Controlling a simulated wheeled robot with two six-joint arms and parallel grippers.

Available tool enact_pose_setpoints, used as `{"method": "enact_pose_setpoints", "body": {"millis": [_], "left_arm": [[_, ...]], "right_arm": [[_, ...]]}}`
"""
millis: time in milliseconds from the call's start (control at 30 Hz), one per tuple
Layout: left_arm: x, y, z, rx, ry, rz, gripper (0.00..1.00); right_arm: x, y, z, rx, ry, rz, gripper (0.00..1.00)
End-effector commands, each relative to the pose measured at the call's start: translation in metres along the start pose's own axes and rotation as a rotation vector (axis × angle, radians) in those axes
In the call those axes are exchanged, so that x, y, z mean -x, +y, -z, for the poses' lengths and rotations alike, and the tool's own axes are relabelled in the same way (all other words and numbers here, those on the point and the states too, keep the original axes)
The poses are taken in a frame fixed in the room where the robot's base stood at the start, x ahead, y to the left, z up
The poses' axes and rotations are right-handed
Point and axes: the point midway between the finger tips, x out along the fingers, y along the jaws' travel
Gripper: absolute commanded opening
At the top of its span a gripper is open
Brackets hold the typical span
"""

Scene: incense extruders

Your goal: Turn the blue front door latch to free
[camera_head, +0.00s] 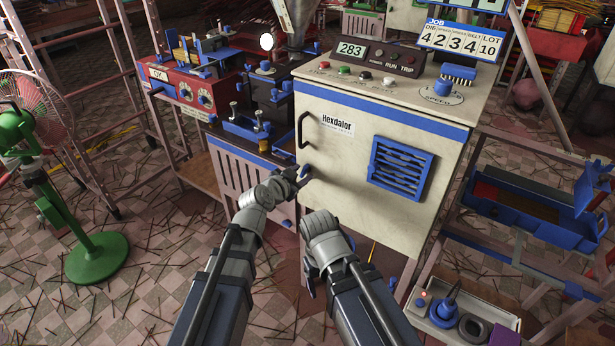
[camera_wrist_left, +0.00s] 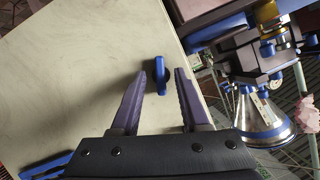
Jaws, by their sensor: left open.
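The small blue latch (camera_wrist_left: 159,76) sits on the cream front door (camera_head: 360,150) of the Hexdalor cabinet, near the door's left edge and below the black handle. In the head view the latch (camera_head: 304,171) is partly hidden by my left gripper (camera_head: 299,177). In the left wrist view my left gripper (camera_wrist_left: 161,84) is open, with one purple-grey finger on each side of the latch. No contact with the latch shows. My right gripper (camera_head: 309,282) hangs low in front of the cabinet, mostly hidden by its own wrist, and its opening cannot be made out.
The black door handle (camera_head: 302,130) is above the latch, and a blue vent (camera_head: 400,168) is to its right. A blue-trimmed machine (camera_head: 255,130) stands close on the left. A green fan (camera_head: 95,257) and a blue tray (camera_head: 530,215) stand farther out.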

Motion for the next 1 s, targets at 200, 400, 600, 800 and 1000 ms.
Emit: {"method": "enact_pose_setpoints", "body": {"millis": [200,400,600,800,1000], "left_arm": [[-0.0043,-0.0025,-0.0016,-0.001,0.0,-0.001,0.45],[-0.0041,-0.0023,-0.0016,-0.001,0.0,-0.001,0.34],[-0.004,-0.0022,-0.0016,-0.001,0.0,-0.001,0.11],[-0.004,-0.0021,-0.0016,-0.001,0.0,-0.001,0.0],[-0.0041,-0.0021,-0.0016,0.0,0.0,-0.001,0.0]], "right_arm": [[-0.002,-0.0002,0.0001,0.0,0.0,0.0,0.74],[-0.0019,-0.0003,0.0001,0.0,0.0,0.0,0.74],[-0.0019,-0.0003,0.0001,0.0,0.0,0.0,0.74],[-0.002,-0.0002,0.0001,0.0,0.0,0.0,0.74],[-0.002,-0.0002,0.0001,0.0,0.0,0.0,0.74]]}}
